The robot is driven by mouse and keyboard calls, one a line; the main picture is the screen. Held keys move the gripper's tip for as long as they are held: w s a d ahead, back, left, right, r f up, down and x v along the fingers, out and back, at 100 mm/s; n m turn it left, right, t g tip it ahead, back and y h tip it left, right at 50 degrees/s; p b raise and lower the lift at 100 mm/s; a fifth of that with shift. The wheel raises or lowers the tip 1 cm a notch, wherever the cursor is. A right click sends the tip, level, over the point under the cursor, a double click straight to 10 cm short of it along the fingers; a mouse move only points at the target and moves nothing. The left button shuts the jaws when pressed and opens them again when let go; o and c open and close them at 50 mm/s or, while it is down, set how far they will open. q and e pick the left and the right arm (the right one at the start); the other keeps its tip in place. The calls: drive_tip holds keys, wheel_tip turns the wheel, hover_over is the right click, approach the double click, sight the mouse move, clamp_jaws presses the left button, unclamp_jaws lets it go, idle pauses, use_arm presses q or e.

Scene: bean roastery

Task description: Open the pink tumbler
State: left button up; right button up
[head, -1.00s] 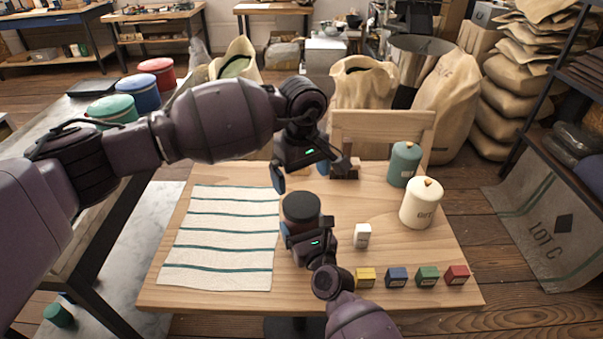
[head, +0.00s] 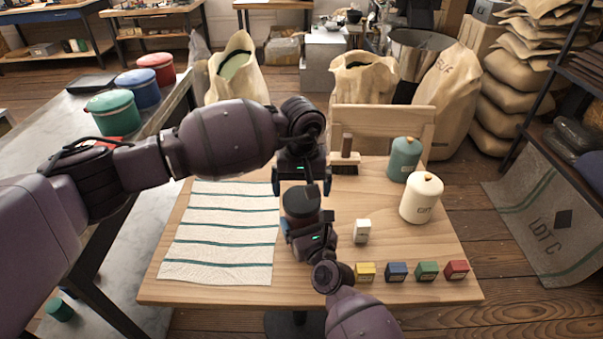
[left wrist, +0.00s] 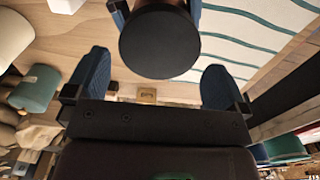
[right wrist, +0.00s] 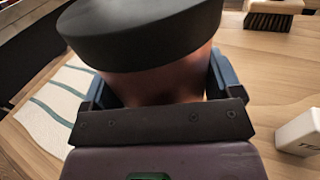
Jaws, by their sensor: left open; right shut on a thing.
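The pink tumbler stands on the table with its wide dark lid (head: 300,199) on top. Its pinkish body (right wrist: 160,86) shows below the lid in the right wrist view. My right gripper (head: 306,224) is shut around the body, below the lid. My left gripper (head: 301,184) is open and points down, just above and behind the lid, with a finger towards either side. In the left wrist view the lid (left wrist: 158,43) lies beyond and between the open fingertips, with a gap on both sides. Its fingers do not visibly touch the lid.
A striped cloth (head: 220,245) lies left of the tumbler. A small white box (head: 362,231), a cream canister (head: 421,200) and a teal canister (head: 404,160) stand to the right. A brush (head: 346,160) lies behind. Several coloured cubes (head: 397,271) line the front edge.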

sight(302, 198)
use_arm(q)
drive_tip(key=shift+f, duration=1.6)
drive_tip(key=shift+c, duration=0.3)
